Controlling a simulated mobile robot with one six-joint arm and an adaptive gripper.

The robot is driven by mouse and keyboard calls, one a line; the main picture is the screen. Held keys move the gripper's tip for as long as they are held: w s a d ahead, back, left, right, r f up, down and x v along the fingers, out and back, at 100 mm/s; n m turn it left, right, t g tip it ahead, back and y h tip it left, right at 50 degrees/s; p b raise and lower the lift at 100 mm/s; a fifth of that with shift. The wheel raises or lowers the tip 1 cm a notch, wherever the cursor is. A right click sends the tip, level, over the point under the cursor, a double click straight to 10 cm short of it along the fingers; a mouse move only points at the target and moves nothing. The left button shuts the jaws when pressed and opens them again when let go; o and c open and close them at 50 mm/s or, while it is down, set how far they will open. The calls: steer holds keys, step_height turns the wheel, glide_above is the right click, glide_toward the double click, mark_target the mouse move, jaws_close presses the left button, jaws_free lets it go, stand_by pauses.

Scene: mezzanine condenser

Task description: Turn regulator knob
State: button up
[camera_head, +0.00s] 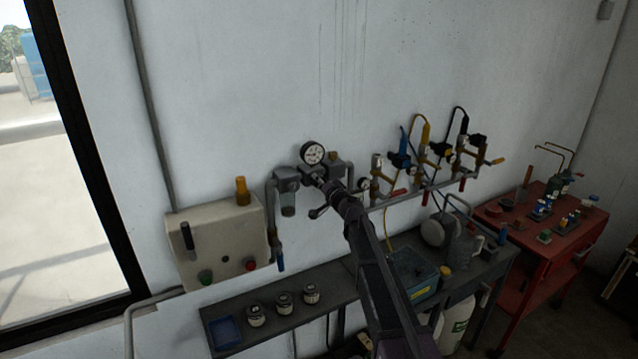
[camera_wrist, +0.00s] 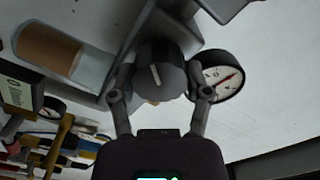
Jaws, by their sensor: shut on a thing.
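The regulator knob (camera_wrist: 160,72) is dark and round with a pale line mark on its face. It shows in the wrist view at the upper middle. My gripper (camera_wrist: 160,92) has a finger on each side of it and is shut on it. In the head view my gripper (camera_head: 316,182) reaches the regulator unit on the wall, and my arm hides most of the knob. A round white-faced pressure gauge (camera_head: 313,153) sits just above the unit. It also shows in the wrist view (camera_wrist: 216,84), close beside the right finger, with a red needle.
A filter bowl (camera_head: 288,203) hangs left of the regulator, also large in the wrist view (camera_wrist: 62,55). A control box (camera_head: 217,243) with an amber lamp is further left. Pipes with valves (camera_head: 425,183) run right. A dark bench (camera_head: 350,290) stands below, a red cart (camera_head: 545,235) at far right.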

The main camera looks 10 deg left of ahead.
steer(key=m, duration=0.6)
steer(key=shift+s+f+m, duration=0.1)
steer(key=shift+m, duration=0.2)
steer(key=m, duration=0.5)
steer(key=shift+f, duration=0.1)
steer(key=o, duration=1.1)
steer(key=shift+a, duration=0.1)
steer(key=shift+o, duration=0.2)
steer(key=v, duration=1.2)
